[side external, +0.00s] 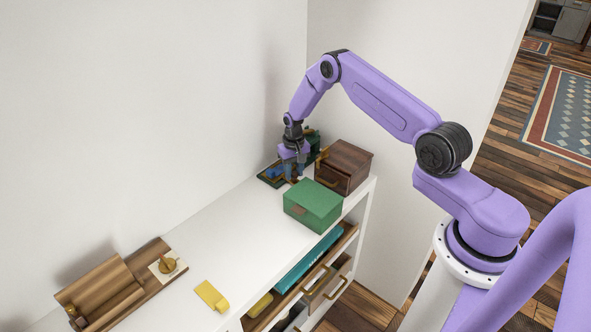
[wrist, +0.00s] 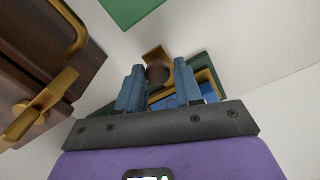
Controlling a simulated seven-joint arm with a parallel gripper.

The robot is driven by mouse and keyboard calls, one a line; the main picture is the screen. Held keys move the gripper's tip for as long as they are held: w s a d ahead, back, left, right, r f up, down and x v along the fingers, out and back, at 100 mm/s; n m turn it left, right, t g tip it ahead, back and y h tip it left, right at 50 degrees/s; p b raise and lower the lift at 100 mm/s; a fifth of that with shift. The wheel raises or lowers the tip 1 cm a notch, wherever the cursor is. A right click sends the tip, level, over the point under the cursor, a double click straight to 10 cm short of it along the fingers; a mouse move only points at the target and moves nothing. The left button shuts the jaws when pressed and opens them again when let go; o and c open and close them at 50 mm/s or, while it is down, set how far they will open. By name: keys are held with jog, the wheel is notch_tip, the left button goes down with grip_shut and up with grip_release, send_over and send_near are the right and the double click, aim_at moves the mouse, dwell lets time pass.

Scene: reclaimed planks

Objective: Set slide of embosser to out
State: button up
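The embosser is partly hidden behind my gripper at the far end of the white shelf top. In the side view I take it to be the low dark-green and blue device (side external: 271,173) with yellowish parts. In the wrist view its green base (wrist: 207,66), a blue part (wrist: 176,101) and a tan bracket with a dark brown round part (wrist: 158,73) show around my fingers. Which part is the slide, and its position, I cannot tell. My gripper (wrist: 158,75) points down over the device. Its blue fingers are apart, with the brown part visible between their tips; contact is unclear.
A dark wooden box (side external: 343,165) with brass fittings stands close beside the gripper. A green box (side external: 313,205) sits in front. A yellow object (side external: 211,296) and a wooden stand (side external: 103,287) lie at the near left. The middle shelf top is clear; a wall runs behind.

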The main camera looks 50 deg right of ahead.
jog(key=shift+o, duration=1.2)
jog(key=shift+a, duration=0.25)
jog(key=shift+d, duration=0.1)
jog(key=shift+r, duration=0.15)
notch_tip(320, 180, up, 17)
